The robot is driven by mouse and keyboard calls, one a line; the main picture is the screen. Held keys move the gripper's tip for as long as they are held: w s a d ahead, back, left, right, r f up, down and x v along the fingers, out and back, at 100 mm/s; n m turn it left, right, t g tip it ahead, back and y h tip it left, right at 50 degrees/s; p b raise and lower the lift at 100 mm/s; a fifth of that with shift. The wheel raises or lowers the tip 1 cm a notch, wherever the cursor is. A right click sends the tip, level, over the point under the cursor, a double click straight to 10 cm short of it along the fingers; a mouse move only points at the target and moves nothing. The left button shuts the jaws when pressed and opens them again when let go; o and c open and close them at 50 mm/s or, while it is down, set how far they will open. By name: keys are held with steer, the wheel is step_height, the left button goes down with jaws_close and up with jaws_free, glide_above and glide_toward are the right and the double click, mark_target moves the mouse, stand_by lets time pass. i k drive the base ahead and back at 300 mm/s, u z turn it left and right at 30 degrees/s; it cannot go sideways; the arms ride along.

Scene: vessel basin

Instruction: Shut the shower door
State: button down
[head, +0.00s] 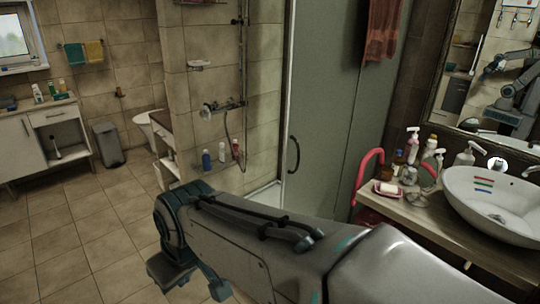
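The shower door (325,100) is a tall, greenish glass panel with a pale frame edge, in the middle of the head view. Its dark curved handle (293,155) is near the panel's left edge. Left of that edge, the tiled shower interior and the white shower tray (265,192) show, so the door looks partly open; how far is hard to tell. My grey arm crosses the lower foreground, in front of the door's lower part.
A basin (497,193) stands on a counter (425,220) at right, with bottles. A red chair (368,165) is by the door. A red towel (384,28) hangs above. Bottles (222,153) stand in the shower. Tiled floor (85,225) at left is clear.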

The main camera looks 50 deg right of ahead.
mark_target(326, 39)
steer(key=z, duration=0.7)
steer(key=i, duration=0.85)
steer(key=z, duration=1.05)
steer(key=i, duration=0.2)
steer(key=z, duration=0.35)
